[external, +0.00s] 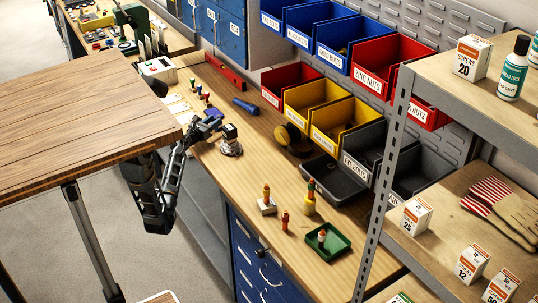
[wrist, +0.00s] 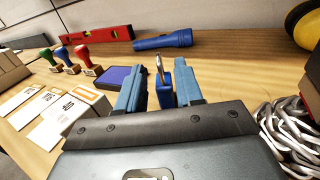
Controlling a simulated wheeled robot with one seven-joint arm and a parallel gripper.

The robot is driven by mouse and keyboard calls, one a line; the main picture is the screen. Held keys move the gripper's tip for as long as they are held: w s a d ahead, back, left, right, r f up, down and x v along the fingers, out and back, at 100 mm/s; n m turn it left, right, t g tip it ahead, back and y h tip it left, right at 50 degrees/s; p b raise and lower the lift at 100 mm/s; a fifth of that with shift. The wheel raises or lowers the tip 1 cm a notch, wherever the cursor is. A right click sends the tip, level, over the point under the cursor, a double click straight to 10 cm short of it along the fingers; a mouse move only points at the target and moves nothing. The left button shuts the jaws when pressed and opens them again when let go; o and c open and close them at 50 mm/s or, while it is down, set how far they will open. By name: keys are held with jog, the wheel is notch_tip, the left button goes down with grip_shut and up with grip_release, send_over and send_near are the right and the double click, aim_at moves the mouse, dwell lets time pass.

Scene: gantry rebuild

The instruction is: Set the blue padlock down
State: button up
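The blue padlock (wrist: 166,96) is in the wrist view, upright, its metal shackle on top. It stands between the two blue fingers of my gripper (wrist: 160,85). A gap shows between it and the left finger; it is close to the right finger, and I cannot tell if they touch. The fingers look open around it. The padlock's lower end is hidden by my gripper, so its contact with the bench is not visible. In the external view my gripper (external: 207,128) is low over the left edge of the wooden workbench (external: 262,180); the padlock is not clear there.
A coiled grey chain or cable (wrist: 290,130) lies right of my gripper. A blue flashlight (wrist: 163,41) and red level (wrist: 95,40) lie beyond. A wooden tabletop (external: 80,125) stands near my arm.

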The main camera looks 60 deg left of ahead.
jog(key=v, duration=0.8)
jog(key=shift+s+d, duration=0.1)
jog(key=shift+s, duration=0.1)
